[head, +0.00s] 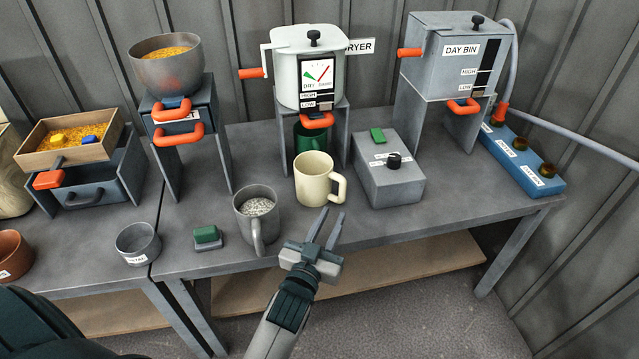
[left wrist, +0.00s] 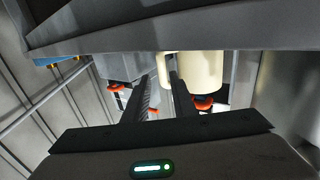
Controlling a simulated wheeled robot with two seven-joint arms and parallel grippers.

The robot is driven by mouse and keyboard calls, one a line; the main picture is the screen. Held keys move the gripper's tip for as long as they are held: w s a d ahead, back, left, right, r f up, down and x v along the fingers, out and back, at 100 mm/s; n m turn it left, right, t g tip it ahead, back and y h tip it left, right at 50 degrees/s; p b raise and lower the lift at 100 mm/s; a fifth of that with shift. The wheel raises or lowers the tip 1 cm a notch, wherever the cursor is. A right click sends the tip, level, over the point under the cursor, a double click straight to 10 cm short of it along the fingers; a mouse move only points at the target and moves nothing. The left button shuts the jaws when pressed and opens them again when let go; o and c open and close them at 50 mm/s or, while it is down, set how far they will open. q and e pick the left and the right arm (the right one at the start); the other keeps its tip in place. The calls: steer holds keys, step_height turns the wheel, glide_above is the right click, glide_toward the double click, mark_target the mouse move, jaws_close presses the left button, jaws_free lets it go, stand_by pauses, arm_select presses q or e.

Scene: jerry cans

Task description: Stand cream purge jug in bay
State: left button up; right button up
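The cream jug (head: 312,180) stands upright on the grey bench, in front of the dryer, with its handle on the right. It also shows in the left wrist view (left wrist: 203,68), beside one finger. My left gripper (head: 333,213) is open and empty, its fingertips just in front of and below the jug's handle, apart from the jug as far as I can tell. Its two separated fingers show in the left wrist view (left wrist: 159,85). A dark green vessel (head: 310,138) stands under the dryer (head: 283,75), partly hidden by the jug. No label marks a bay. My right gripper is out of view.
A grey jug of pellets (head: 243,225) stands left of the cream jug. A grey control box (head: 400,187) with a black knob stands right. A green-topped block (head: 207,236) and grey cup (head: 133,245) lie further left. The front right bench top is clear.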

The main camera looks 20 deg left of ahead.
mark_target(341, 196)
arm_select(q)
steer(key=shift+w, duration=0.9)
steer(key=shift+w+a+f, duration=0.1)
steer(key=shift+w+a, duration=0.1)
steer(key=shift+w, duration=1.1)
steer(key=shift+w+a+f, duration=0.1)
steer(key=shift+w+a, duration=0.05)
steer(key=shift+w, duration=1.15)
steer(key=shift+r, duration=0.1)
jaws_close()
